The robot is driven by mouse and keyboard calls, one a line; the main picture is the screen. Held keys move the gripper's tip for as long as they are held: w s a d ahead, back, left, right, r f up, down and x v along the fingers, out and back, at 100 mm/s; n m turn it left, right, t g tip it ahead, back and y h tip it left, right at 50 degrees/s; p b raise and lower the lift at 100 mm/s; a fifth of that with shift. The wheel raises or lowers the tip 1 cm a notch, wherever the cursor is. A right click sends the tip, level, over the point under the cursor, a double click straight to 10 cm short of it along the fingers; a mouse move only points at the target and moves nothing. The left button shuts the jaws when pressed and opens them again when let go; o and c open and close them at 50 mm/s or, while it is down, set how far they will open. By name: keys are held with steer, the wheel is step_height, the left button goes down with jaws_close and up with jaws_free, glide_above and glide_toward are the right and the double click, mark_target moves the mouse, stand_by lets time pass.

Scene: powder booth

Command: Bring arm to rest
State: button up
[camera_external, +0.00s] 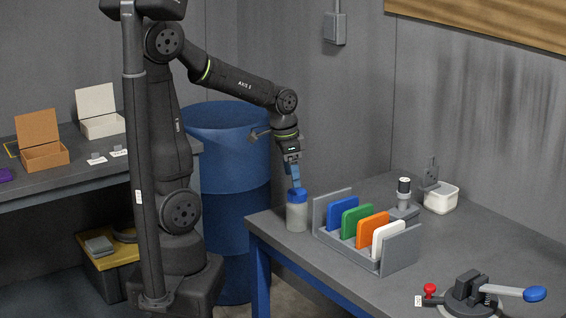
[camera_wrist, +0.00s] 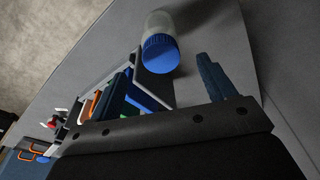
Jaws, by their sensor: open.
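My arm reaches over the table from the left. My gripper (camera_external: 295,183) points down just above a jar (camera_external: 297,217) with a blue lid, at the table's left corner. The jar stands upright. In the wrist view, my gripper (camera_wrist: 162,78) has its blue fingers spread apart with nothing between them. There the jar (camera_wrist: 161,42) shows beyond the fingertips, its blue lid towards the camera. From these views I cannot tell whether a finger touches the lid.
A grey rack (camera_external: 375,258) beside the jar holds blue, green, orange and white panels. A clamp fixture with a blue handle (camera_external: 534,294) stands at front right. A white bin (camera_external: 440,199) sits behind. A blue barrel (camera_external: 225,160) stands left of the table (camera_external: 480,238).

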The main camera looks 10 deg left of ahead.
mark_target(296, 192)
steer(key=f, duration=0.3)
steer(key=d+f, duration=0.1)
steer(key=f, duration=0.6)
steer(key=shift+w+d+f, duration=0.2)
steer(key=shift+w+f, duration=0.05)
steer(key=shift+f, duration=0.05)
steer(key=shift+w+d+r, duration=0.1)
steer(key=shift+r, duration=1.05)
steer(key=shift+f, duration=0.15)
